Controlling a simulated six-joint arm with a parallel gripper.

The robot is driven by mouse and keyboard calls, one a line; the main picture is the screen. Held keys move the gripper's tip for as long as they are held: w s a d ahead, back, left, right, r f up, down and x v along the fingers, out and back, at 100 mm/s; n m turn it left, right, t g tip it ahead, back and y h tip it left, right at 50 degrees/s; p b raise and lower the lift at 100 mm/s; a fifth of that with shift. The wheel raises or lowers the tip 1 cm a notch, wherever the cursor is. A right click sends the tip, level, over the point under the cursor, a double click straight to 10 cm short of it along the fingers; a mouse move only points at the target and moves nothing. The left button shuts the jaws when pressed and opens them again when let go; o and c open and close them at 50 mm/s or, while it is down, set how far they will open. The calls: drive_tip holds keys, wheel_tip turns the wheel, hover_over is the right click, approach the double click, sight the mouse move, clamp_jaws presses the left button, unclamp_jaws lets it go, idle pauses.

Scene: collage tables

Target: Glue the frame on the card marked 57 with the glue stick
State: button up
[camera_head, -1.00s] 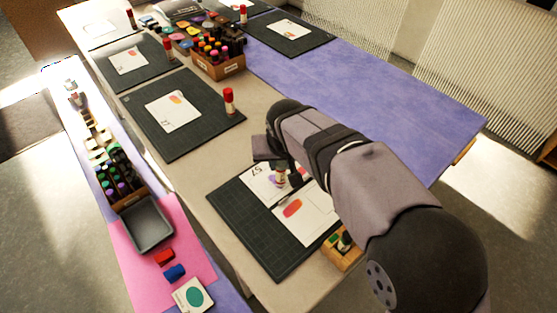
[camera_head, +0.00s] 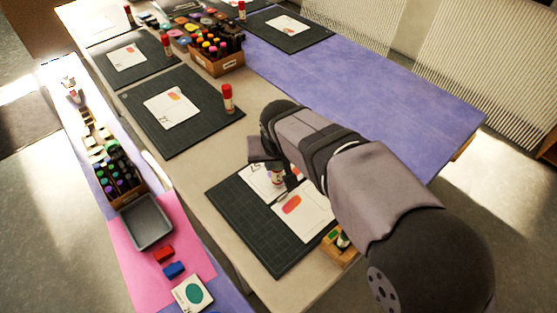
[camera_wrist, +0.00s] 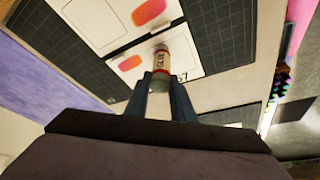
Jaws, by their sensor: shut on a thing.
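My gripper (camera_wrist: 158,90) is shut on the glue stick (camera_wrist: 160,68), a pale tube with a red band and GLUE lettering. In the wrist view the tube's far end lies over the white card marked 57 (camera_wrist: 190,62); I cannot tell whether it touches. The card bears an orange-red rounded shape, and its number is partly beside my finger. In the head view the glue stick (camera_head: 277,177) stands roughly upright over the card (camera_head: 256,173), which my wrist partly covers.
A second white card with a red shape (camera_head: 310,219) lies beside it on the dark cutting mat (camera_head: 245,225). A small wooden box (camera_head: 340,255) stands at the mat's near right corner. The purple tabletop is clear.

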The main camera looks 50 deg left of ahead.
drive_tip(key=shift+s, duration=0.45)
drive_tip(key=shift+a+p, duration=0.65)
drive_tip(key=shift+a, duration=0.1)
drive_tip(key=shift+a, duration=0.15)
drive_tip(key=shift+a+r+p, duration=0.1)
drive_tip(key=shift+a+p, duration=0.1)
drive_tip(key=shift+p, duration=0.2)
drive_tip(key=shift+a+p, duration=0.3)
drive_tip(key=shift+a, duration=0.1)
drive_tip(key=shift+a, duration=0.1)
